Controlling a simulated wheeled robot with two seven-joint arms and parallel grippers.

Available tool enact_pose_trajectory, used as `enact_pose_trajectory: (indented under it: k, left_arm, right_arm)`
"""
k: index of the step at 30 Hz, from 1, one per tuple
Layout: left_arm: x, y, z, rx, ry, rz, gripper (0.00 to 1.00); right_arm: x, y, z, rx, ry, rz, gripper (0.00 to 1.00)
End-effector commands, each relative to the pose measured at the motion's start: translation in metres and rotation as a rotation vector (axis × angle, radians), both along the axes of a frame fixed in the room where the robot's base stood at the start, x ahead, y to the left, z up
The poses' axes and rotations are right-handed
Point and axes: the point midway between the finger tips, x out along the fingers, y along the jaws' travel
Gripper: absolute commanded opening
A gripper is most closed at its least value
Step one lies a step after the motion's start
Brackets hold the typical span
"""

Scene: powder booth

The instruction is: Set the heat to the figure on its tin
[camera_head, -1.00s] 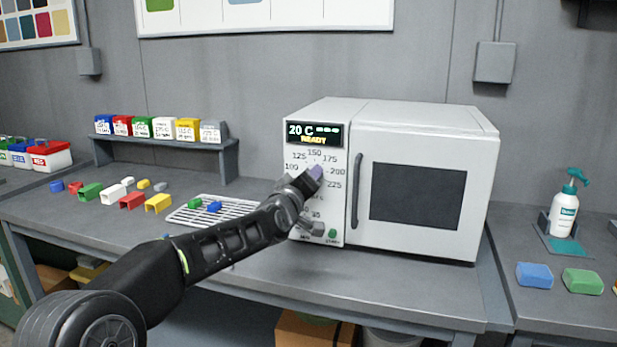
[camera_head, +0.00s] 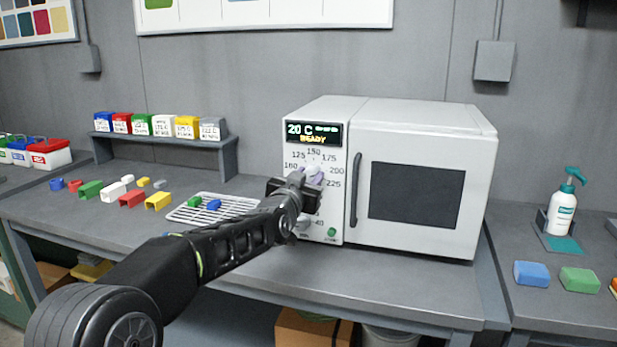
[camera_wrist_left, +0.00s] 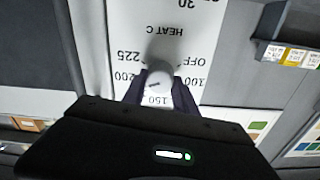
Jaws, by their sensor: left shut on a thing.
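The white oven's heat dial (camera_wrist_left: 160,78) is a pale knob with a short dark mark; I cannot tell exactly which figure it points at. Figures 100, 150, 200, 225 and OFF show around it, upside down, in the wrist view. My left gripper (camera_head: 313,177) is shut on the dial, one finger on each side, and partly hides it in the head view. The oven display (camera_head: 314,134) reads 20 C, READY. A row of coloured tins (camera_head: 163,126) with white labels stands on a small shelf; their print is too small to read surely. My right gripper is out of view.
A wire rack (camera_head: 178,216) holds a green and a blue piece. Several coloured pieces (camera_head: 131,198) lie left of it. The oven door (camera_head: 463,222) with its handle is shut. A spray bottle (camera_head: 563,212) and coloured blocks are at the right.

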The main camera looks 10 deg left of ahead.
Motion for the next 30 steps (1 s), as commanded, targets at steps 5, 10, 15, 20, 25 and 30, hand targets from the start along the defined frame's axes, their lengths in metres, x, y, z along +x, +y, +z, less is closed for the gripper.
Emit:
enact_pose_trajectory:
  k: [5,10,15,20,25,30]
  left_arm:
    - [0.0,-0.0013,-0.0031,0.111,-0.002,-0.002,0.0]
    - [0.0,-0.0008,-0.0033,0.178,-0.005,-0.001,0.0]
    - [0.0001,-0.0008,-0.0035,0.203,-0.007,-0.001,0.0]
    - [0.0001,-0.0007,-0.0035,0.207,-0.007,-0.001,0.0]
    - [0.0001,-0.0006,-0.0036,0.206,-0.006,-0.001,0.0]
    - [0.0001,-0.0006,-0.003,0.205,-0.008,-0.001,0.45]
  right_arm:
    - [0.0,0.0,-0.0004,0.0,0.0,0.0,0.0]
    - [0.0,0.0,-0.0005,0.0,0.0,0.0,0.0]
    - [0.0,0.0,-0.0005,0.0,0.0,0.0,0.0]
    - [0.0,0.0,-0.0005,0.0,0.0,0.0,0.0]
    - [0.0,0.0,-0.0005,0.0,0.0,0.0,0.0]
    - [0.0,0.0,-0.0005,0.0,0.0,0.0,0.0]
